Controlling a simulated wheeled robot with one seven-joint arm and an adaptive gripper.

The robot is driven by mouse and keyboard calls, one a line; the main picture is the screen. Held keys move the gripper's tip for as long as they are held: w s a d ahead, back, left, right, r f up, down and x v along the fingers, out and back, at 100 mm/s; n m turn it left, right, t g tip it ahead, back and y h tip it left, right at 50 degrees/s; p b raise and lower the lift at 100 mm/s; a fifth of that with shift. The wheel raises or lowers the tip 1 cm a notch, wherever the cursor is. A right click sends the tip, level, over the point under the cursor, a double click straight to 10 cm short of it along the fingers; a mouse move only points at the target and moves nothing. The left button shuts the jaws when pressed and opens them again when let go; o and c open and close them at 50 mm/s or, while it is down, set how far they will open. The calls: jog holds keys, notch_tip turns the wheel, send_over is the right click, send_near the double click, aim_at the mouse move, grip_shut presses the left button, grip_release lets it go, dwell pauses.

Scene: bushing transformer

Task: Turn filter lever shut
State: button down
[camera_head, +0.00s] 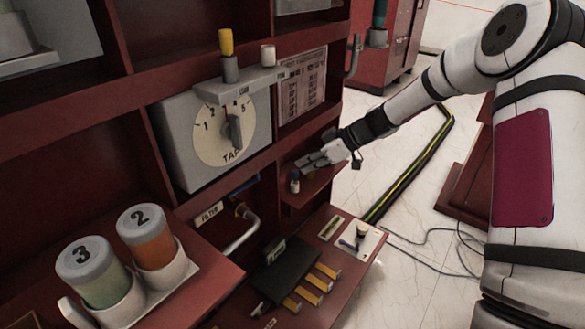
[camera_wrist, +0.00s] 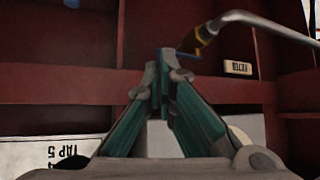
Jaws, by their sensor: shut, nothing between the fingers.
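The filter valve has a brass body (camera_head: 243,210) on a bent grey pipe, below the tap dial box. A blue lever (camera_head: 244,186) shows beside it, partly in shadow under the shelf edge. In the wrist view the brass body (camera_wrist: 205,35) and the thin blue lever (camera_wrist: 181,52) appear upside down, beyond my fingertips. My gripper (camera_head: 304,161) is to the right of the valve in the head view, over a small shelf. Its fingers meet at the tips and hold nothing (camera_wrist: 168,58). The tips overlap the lever's end in the wrist view; I cannot tell whether they touch.
The FILTER label (camera_head: 209,214) is left of the valve. The tap dial box (camera_head: 215,130) stands above. A small bottle (camera_head: 294,181) is on the shelf just below my gripper. Numbered jars (camera_head: 150,240) stand at lower left. A black block (camera_head: 283,270) lies on the lower shelf.

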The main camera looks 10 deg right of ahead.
notch_tip(320, 180, down, 8)
jog(key=s+d+n+t+y+b, duration=0.15)
jog(key=n+t+y, duration=0.4)
jog(key=n, duration=1.25)
jog(key=w+a+g+y+b, duration=0.1)
jog(key=w+a+b, duration=0.3)
jog(key=a, duration=0.8)
jog(key=shift+w+a+y+b, duration=0.15)
jog(key=shift+w+y+b, duration=0.25)
jog(key=shift+w, duration=0.65)
